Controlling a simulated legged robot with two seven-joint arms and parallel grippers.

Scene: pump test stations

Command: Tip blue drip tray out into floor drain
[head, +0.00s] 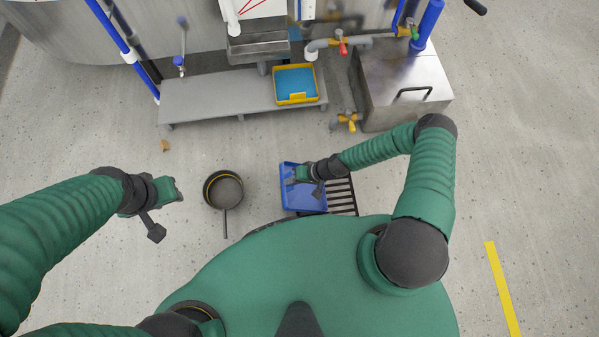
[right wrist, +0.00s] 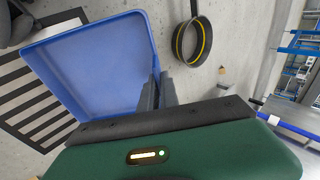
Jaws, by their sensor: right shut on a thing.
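The blue drip tray (head: 306,202) is over the floor drain in front of my body, and it fills the upper left of the right wrist view (right wrist: 95,62). My right gripper (head: 291,180) is shut on the tray's rim; its fingers show at the tray's edge in the right wrist view (right wrist: 158,92). No liquid is clear to see in the tray. The dark slatted floor drain (head: 343,196) shows to the right of the tray, partly covered by it; its bars also show in the right wrist view (right wrist: 22,97). My left gripper (head: 178,189) is over bare floor; its finger gap is unclear.
A black pan (head: 223,189) with a handle stands on the floor left of the tray. A grey bench (head: 215,96) carries a yellow tray with a blue inside (head: 296,84). A metal box (head: 405,85) and pipes with valves stand behind.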

